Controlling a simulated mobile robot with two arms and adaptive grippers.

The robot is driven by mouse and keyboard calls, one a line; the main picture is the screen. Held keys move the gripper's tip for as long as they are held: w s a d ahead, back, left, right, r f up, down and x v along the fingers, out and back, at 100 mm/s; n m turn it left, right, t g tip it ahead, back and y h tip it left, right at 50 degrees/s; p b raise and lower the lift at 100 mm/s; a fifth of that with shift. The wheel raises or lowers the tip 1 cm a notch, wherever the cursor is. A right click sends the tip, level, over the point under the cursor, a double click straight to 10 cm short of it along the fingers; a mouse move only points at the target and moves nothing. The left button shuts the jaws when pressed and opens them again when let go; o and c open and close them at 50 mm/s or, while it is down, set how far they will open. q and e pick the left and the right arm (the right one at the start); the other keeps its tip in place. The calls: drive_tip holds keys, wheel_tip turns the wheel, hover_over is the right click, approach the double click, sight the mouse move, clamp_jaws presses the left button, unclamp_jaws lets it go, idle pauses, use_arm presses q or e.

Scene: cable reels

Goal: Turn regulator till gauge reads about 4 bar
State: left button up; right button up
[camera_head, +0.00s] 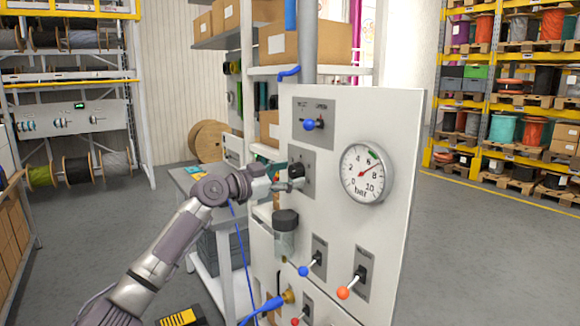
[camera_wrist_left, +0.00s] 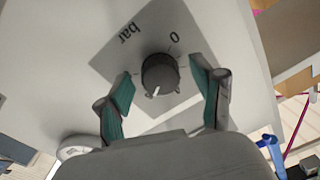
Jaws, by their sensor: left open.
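The black regulator knob (camera_head: 297,170) sits on a grey plate on the white panel. In the left wrist view the knob (camera_wrist_left: 160,74) has a white mark pointing to the lower left, and the plate reads "0" and "bar". My left gripper (camera_head: 281,178) is at the knob. Its teal-padded fingers (camera_wrist_left: 163,72) are open on either side of the knob, with gaps visible. The round gauge (camera_head: 366,173) is right of the knob. Its red needle points to the upper right, seemingly between 6 and 8; a green mark is near its top. My right gripper is not in view.
The panel (camera_head: 400,125) also carries a blue-tipped valve (camera_head: 309,125) above, a clear bowl with a black cap (camera_head: 285,222) below, and blue and orange levers (camera_head: 344,292) lower down. A shelf with cardboard boxes (camera_head: 302,45) stands behind. The floor to the right is clear.

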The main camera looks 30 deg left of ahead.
use_arm(q)
drive_tip(key=shift+w+d, duration=0.15)
drive_tip(key=shift+w, duration=0.15)
drive_tip(key=c, duration=1.1)
drive_tip(key=shift+c, duration=0.2)
